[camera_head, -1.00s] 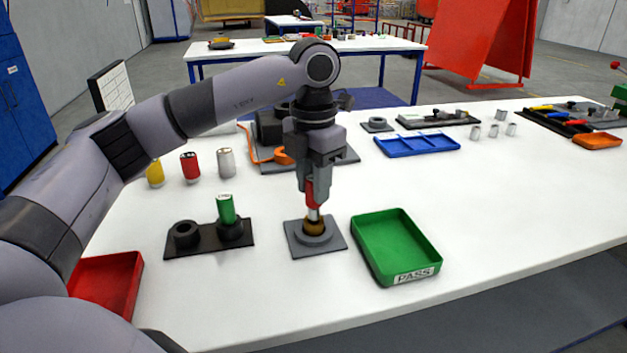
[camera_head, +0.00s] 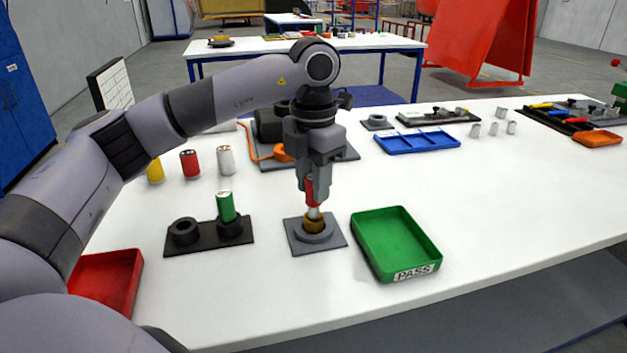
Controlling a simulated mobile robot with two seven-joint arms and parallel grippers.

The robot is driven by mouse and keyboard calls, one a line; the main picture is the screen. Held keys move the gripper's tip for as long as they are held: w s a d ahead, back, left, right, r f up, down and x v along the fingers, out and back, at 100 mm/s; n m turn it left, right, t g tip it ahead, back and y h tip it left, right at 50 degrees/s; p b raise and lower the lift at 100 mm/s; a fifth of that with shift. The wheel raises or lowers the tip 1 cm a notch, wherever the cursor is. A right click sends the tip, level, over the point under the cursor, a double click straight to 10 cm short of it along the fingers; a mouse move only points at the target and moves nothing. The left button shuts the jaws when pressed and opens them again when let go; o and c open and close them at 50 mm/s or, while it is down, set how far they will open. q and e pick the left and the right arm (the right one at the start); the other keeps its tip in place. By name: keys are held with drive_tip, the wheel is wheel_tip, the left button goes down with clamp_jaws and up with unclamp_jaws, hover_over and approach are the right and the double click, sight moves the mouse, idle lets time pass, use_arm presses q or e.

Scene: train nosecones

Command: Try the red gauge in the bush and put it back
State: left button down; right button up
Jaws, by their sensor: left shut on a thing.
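My left gripper (camera_head: 312,192) is shut on the red gauge (camera_head: 312,190), which stands nearly upright with its silver end pointing down. The brass-coloured bush (camera_head: 314,224) sits in a round grey holder on a square grey plate (camera_head: 330,243), directly below the gripper. The silver end meets the top of the bush; how far it is inside is hidden. A black two-socket stand (camera_head: 207,241) is to the left. Its left socket (camera_head: 184,232) is empty, and its right one holds a green gauge (camera_head: 226,207). My right gripper is not in view.
A green PASS tray (camera_head: 395,243) stands close right of the bush plate, and a red tray (camera_head: 108,280) lies at the left edge. Yellow, red and silver cylinders (camera_head: 190,164) stand behind the stand. A blue divided tray (camera_head: 417,143) is farther back. The table's right front is clear.

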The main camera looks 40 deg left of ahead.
use_arm(q)
drive_tip(key=shift+r, duration=0.1)
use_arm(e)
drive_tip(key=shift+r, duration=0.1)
use_arm(q)
drive_tip(key=shift+r+p, duration=0.65)
drive_tip(key=shift+r, duration=0.05)
drive_tip(key=shift+r+p, duration=0.55)
drive_tip(key=shift+r, duration=0.05)
drive_tip(key=shift+r+p, duration=0.7)
drive_tip(key=shift+r, duration=0.15)
drive_tip(key=shift+r+p, duration=0.5)
drive_tip(key=shift+r, duration=0.15)
drive_tip(key=shift+r+p, duration=0.75)
drive_tip(key=shift+r, duration=0.15)
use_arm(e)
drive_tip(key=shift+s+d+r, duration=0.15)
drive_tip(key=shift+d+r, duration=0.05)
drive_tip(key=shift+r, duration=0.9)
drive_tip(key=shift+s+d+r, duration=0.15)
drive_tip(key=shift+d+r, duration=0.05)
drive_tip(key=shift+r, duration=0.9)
use_arm(q)
drive_tip(key=shift+d+f, duration=0.1)
